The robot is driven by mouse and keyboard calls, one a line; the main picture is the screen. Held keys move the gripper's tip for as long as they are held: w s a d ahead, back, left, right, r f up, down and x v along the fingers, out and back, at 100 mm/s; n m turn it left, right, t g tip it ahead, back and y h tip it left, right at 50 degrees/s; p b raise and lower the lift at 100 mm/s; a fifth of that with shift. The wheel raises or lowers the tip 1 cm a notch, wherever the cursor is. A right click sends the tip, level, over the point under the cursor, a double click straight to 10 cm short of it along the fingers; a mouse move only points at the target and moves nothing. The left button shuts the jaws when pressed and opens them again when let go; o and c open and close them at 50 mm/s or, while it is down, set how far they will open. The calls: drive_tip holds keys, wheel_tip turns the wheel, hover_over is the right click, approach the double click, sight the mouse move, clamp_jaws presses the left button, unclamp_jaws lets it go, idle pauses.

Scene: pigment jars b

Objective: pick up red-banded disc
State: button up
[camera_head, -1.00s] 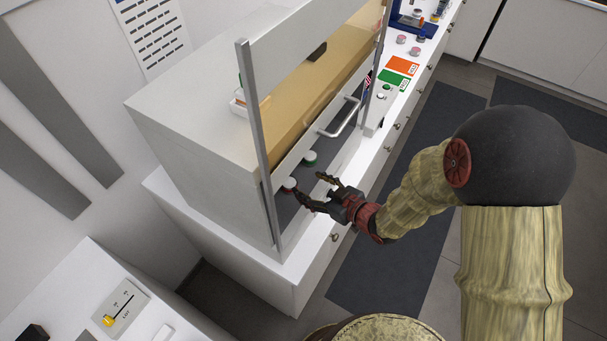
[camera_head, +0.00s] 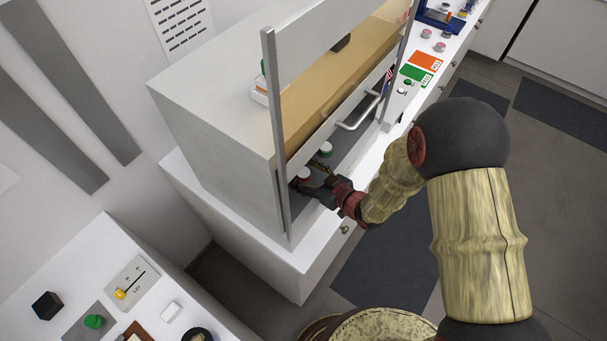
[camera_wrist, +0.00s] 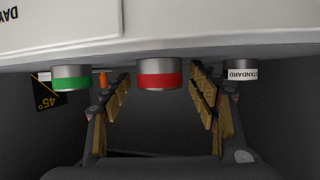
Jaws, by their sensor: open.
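The red-banded disc (camera_wrist: 159,76) is a short grey cylinder with a red band. In the wrist view it stands beyond my open gripper (camera_wrist: 158,92), centred between the two fingers, with no contact that I can make out. In the head view my gripper (camera_head: 318,184) reaches under the raised sash into the cabinet, close to the red-banded disc (camera_head: 303,174). A green-banded disc (camera_wrist: 71,78) stands to its left in the wrist view, and a disc labelled STANDARD (camera_wrist: 240,71) to its right.
The cabinet's sash (camera_head: 340,108) with its bar handle (camera_head: 361,113) hangs just above the gripper. A 45° sign (camera_wrist: 47,92) shows at left in the wrist view. Orange (camera_head: 425,61) and green (camera_head: 416,74) cards lie on the counter farther back.

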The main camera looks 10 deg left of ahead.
drive_tip(key=c, duration=1.3)
drive_tip(key=shift+c, duration=0.2)
drive_tip(key=shift+r, duration=0.1)
